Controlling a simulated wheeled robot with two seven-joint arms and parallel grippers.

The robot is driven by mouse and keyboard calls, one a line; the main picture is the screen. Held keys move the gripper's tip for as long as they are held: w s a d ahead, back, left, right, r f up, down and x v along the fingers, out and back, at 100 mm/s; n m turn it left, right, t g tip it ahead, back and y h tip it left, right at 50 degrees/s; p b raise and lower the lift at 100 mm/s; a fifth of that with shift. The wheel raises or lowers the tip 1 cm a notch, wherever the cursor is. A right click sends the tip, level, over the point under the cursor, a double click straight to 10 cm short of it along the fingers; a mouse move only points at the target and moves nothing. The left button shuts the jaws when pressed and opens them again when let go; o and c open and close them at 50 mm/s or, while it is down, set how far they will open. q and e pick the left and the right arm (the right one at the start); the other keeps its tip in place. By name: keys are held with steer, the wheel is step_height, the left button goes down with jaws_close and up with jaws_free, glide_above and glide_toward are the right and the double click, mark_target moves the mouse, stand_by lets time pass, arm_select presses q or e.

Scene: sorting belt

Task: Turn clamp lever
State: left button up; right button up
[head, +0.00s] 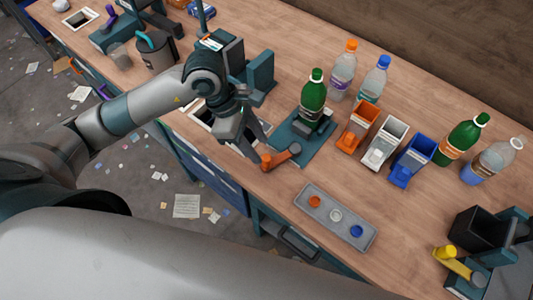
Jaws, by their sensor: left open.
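An orange clamp lever (281,156) sticks out at the front left of a teal clamp base (312,150) on the wooden bench. A green bottle (313,95) with a green cap stands upright in this clamp. My left gripper (259,144) is open, pointing down just left of the lever's orange knob. It looks empty, and I cannot tell whether a finger touches the lever. My right gripper is not in view.
Orange, white and blue bins (383,142) stand right of the clamp, with several bottles behind and beside them. A grey tray (318,222) with three coloured buttons lies in front. A yellow-levered device (462,263) is at the right. An opening in the bench lies under my left gripper.

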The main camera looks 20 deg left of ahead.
mark_target(266, 157)
arm_select(q)
steer(key=p+x, duration=0.1)
steer(key=x, duration=0.5)
steer(key=shift+d+f, duration=0.1)
steer(key=shift+f, duration=0.2)
jaws_close()
